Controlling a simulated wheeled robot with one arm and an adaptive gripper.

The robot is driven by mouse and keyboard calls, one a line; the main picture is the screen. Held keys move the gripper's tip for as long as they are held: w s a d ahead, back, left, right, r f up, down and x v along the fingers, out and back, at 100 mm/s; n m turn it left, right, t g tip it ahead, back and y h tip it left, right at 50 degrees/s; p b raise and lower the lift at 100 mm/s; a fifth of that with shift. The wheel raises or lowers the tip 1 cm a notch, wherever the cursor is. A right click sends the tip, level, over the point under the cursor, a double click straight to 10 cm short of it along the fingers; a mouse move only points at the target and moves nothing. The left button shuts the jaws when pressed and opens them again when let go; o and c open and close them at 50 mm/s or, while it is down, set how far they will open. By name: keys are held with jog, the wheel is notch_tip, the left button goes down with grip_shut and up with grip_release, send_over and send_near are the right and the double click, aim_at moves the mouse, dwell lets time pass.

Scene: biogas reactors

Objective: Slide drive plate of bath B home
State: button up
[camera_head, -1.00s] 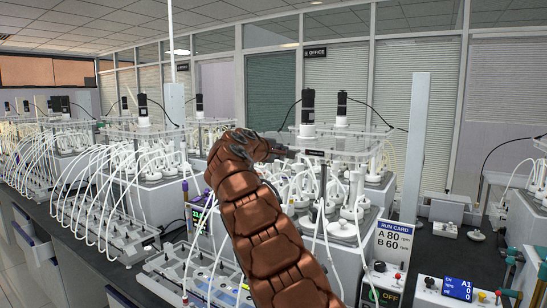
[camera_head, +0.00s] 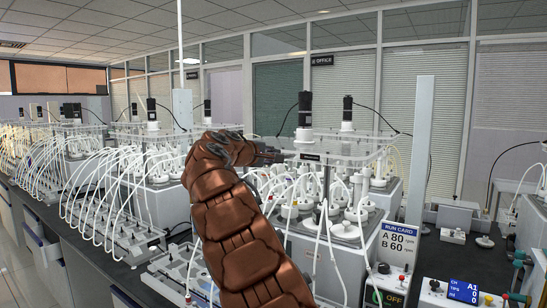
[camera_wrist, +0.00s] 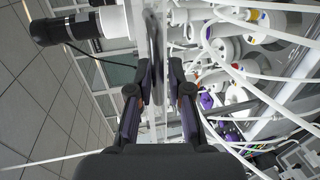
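The clear drive plate (camera_head: 345,160) sits level above a bath with white bottles and tubing, with a black-topped motor (camera_head: 305,108) standing on it. A small dark label marks its near left end. My gripper (camera_head: 278,155) is at that end, on the left side. In the wrist view the plate (camera_wrist: 161,95) appears edge-on as a thin upright strip between the two fingers of my gripper (camera_wrist: 160,75). The fingers are apart, one on each side of the strip; whether they press on it is unclear. Which bath is B is not readable.
A run card (camera_head: 398,240) reads A 80, B 60. A control box with a blue display (camera_head: 462,291) stands at the lower right. More tubed baths (camera_head: 155,170) line the bench to the left.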

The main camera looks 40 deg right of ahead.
jog(key=o, duration=0.3)
jog(key=shift+s+d, duration=0.1)
jog(key=shift+d, duration=0.1)
jog(key=v, duration=1.2)
dwell(0.3)
jog(key=s+a+f+m+g+y, duration=0.2)
jog(key=s+a+f+y, duration=0.15)
jog(key=s+f, duration=0.6)
jog(key=s+a+f+m+g+y, duration=0.1)
jog(key=s+a+f+y, duration=0.25)
jog(key=s+f, duration=0.6)
jog(key=s+a+f+g+y, duration=0.3)
jog(key=s+a+f+y, duration=0.4)
jog(key=s+a+f, duration=1.3)
jog(key=s, duration=0.3)
jog(key=shift+s+m+g+y, duration=0.2)
jog(key=shift+m+g+y, duration=0.1)
jog(key=shift+y, duration=0.1)
